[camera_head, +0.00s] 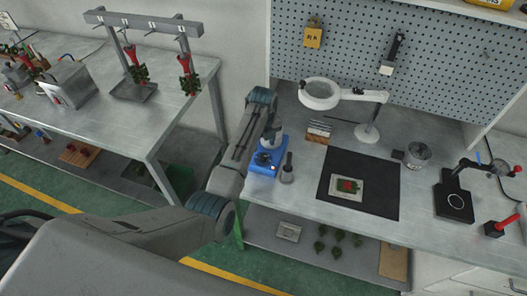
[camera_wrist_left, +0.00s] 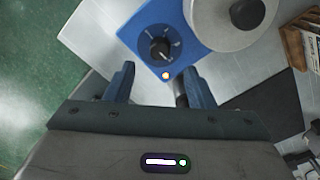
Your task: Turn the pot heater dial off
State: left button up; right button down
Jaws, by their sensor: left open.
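The blue pot heater (camera_head: 260,170) stands on the right bench near its front left corner. In the left wrist view the heater (camera_wrist_left: 190,46) shows a dark round dial (camera_wrist_left: 160,49) with pale marks around it. A small orange light (camera_wrist_left: 166,76) glows below the dial. A round grey pot (camera_wrist_left: 216,22) with a dark centre sits on the heater. My left gripper (camera_wrist_left: 154,86) is open, its blue fingers short of the dial in the picture, with nothing between them. Contact with the dial is not visible. My right gripper is out of view.
A dark mat (camera_head: 384,198) with a small tray (camera_head: 339,194) lies right of the heater. A magnifier lamp (camera_head: 320,94) stands behind. The bench's front edge is near.

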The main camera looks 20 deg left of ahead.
aim_at(263, 156)
pick_arm(q)
notch_tip(263, 156, down, 6)
jog(key=shift+f+p, duration=0.25)
jog(key=shift+p, duration=0.35)
jog(key=c, duration=1)
